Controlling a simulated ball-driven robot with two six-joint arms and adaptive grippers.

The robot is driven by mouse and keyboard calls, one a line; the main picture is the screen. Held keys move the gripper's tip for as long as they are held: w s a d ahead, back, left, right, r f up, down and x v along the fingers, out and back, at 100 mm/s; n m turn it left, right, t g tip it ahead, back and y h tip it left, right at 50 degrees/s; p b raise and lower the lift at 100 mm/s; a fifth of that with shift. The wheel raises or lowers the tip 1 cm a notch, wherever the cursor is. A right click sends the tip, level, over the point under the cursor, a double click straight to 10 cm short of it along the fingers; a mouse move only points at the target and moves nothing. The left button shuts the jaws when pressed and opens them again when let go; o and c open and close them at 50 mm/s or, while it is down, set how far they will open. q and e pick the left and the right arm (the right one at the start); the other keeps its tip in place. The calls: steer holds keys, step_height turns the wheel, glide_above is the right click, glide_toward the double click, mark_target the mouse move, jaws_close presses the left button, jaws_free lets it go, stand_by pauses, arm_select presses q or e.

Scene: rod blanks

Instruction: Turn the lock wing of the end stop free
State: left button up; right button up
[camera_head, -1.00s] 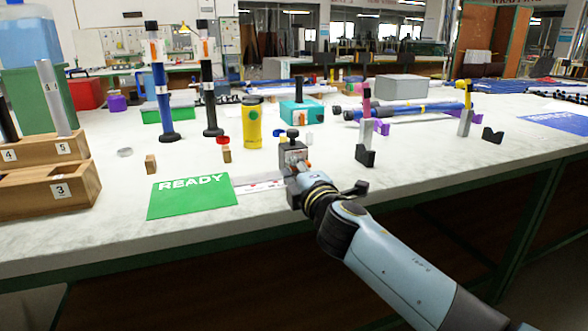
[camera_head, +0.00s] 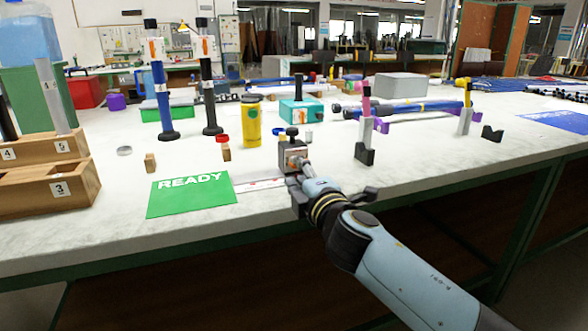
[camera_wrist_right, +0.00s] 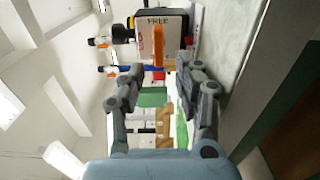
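The end stop (camera_head: 292,152) is a grey block with a dark knob on top, standing at the rail behind the front edge of the bench. In the right wrist view its pale face (camera_wrist_right: 175,42) carries the word FREE at the top and red lettering at the left. The orange lock wing (camera_wrist_right: 158,48) stands upright in that picture, its upper end just under the word FREE. My right gripper (camera_wrist_right: 162,72) is open, its fingers apart on both sides of the wing's lower end, with gaps visible. In the head view my right gripper (camera_head: 304,184) is in front of the stop. My left gripper is out of view.
A green READY mat (camera_head: 190,196) lies left of the stop, beside a marked strip (camera_head: 262,184). A yellow bottle (camera_head: 251,122) and a teal box (camera_head: 300,112) stand behind. A grey post with a dark foot (camera_head: 365,145) stands to the right. Wooden numbered boxes (camera_head: 45,188) are at left.

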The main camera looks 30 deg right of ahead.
steer(key=v, duration=0.9)
steer(key=s+d+f+m+g+y, duration=0.1)
steer(key=s+f+m+g, duration=0.45)
steer(key=f, duration=1.15)
steer(key=s+f+n+g, duration=0.1)
steer(key=s+f+g, duration=0.2)
steer(key=s+f, duration=0.95)
steer(key=s+f+m+g+y, duration=0.1)
steer(key=s+f+m+g, duration=0.3)
steer(key=s+f, duration=0.6)
steer(key=s+a+f+m+g+y, duration=0.1)
steer(key=s+f+m+g, duration=0.3)
steer(key=s+f, duration=0.7)
steer(key=s+m, duration=0.2)
steer(key=s, duration=0.5)
steer(key=shift+s+a+f+m+g, duration=0.25)
steer(key=shift+s+m+g, duration=0.1)
steer(key=shift+s, duration=0.05)
